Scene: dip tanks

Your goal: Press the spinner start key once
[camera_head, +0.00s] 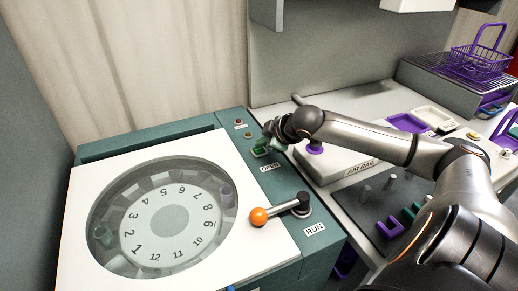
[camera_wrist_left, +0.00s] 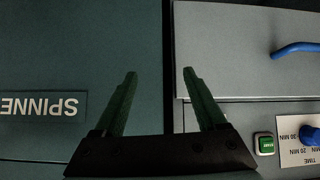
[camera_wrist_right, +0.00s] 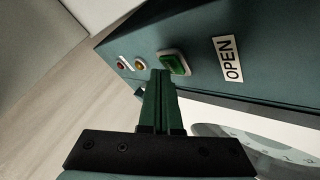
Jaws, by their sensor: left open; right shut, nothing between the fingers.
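The spinner (camera_head: 285,215) is a teal cabinet with a white lid and a round window over numbered slots. Its green key (camera_head: 259,151) in a pale frame sits beside the OPEN label; the key also shows in the right wrist view (camera_wrist_right: 174,64). My right gripper (camera_wrist_right: 161,74) is shut and empty, its fingertips right beside the key; I cannot tell whether they touch it. In the head view my right gripper (camera_head: 272,143) hangs just over the key. My left gripper (camera_wrist_left: 160,74) is open and empty in front of the cabinet side marked SPINNER (camera_wrist_left: 40,106).
An orange-balled lever (camera_head: 280,211) lies across the lid edge near the RUN label (camera_head: 314,229). Two small round lights (camera_wrist_right: 130,65) sit beyond the key. Another green button (camera_wrist_left: 264,145) and a blue knob (camera_wrist_left: 311,134) show in the left wrist view. A purple basket (camera_head: 477,60) stands far right.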

